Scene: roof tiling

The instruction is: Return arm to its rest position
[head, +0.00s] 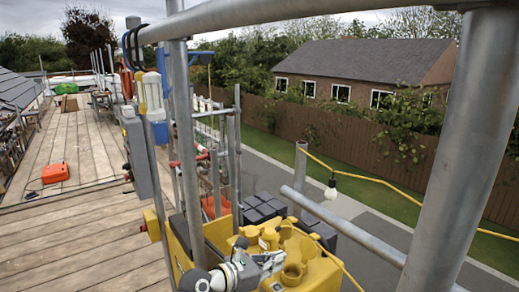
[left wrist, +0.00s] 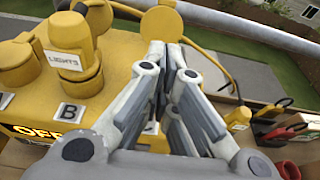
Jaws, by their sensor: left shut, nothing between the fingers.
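My left gripper (head: 276,260) is at the bottom middle of the head view, low in front of a yellow power box (head: 315,276) with round capped sockets. In the left wrist view the gripper (left wrist: 166,48) points away over the same yellow box (left wrist: 112,72). Its grey fingers are closed together with nothing between them. Whether the fingers touch the box is unclear. My right gripper is not in view.
Scaffold poles (head: 440,160) and a slanting rail (head: 340,225) stand close around the box. A yellow cable with a bulb (head: 331,190) hangs at right. Plank decking (head: 90,150) with an orange case (head: 55,173) lies open at left. Clips (left wrist: 275,125) sit at right.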

